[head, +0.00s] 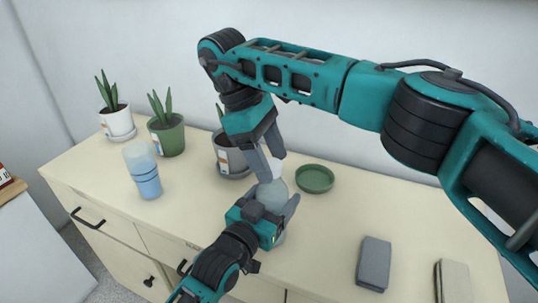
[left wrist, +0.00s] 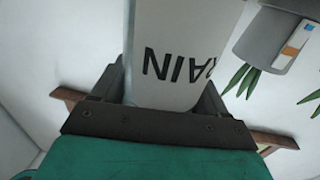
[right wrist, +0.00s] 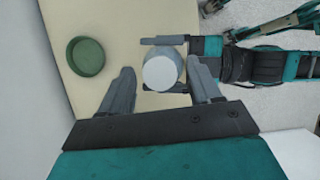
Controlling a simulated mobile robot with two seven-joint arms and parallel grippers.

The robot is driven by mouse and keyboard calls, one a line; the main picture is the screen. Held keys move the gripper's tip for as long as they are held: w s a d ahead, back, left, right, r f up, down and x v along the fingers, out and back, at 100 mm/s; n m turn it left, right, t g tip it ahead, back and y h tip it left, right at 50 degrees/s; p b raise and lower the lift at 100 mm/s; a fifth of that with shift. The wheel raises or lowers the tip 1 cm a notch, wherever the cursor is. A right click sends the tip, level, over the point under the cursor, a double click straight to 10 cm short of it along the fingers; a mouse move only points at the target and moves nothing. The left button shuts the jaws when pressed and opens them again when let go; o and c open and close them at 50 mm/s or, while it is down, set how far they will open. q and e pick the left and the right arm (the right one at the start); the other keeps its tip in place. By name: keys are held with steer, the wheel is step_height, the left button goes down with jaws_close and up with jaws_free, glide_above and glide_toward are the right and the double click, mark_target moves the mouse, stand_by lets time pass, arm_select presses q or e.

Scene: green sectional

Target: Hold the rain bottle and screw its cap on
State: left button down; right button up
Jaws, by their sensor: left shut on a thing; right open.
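The rain bottle (head: 279,188) stands upright on the cabinet top, pale and partly hidden by both grippers. Its white side with the letters "RAIN" upside down fills the middle of the left wrist view (left wrist: 185,45). My left gripper (head: 277,210) is shut around the bottle from the front. The white round cap (right wrist: 160,73) shows from above, centred over the bottle's mouth; whether it is threaded cannot be told. My right gripper (right wrist: 162,80) points down from above, open, with one finger on each side of the cap and visible gaps between.
A green saucer (head: 314,178) lies just right of the bottle. A potted plant in a grey pot (head: 229,160) stands close behind left. A grey block (head: 374,262) and a beige one (head: 453,284) lie at front right.

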steer(key=shift+r, duration=2.25)
steer(key=shift+c, duration=0.2)
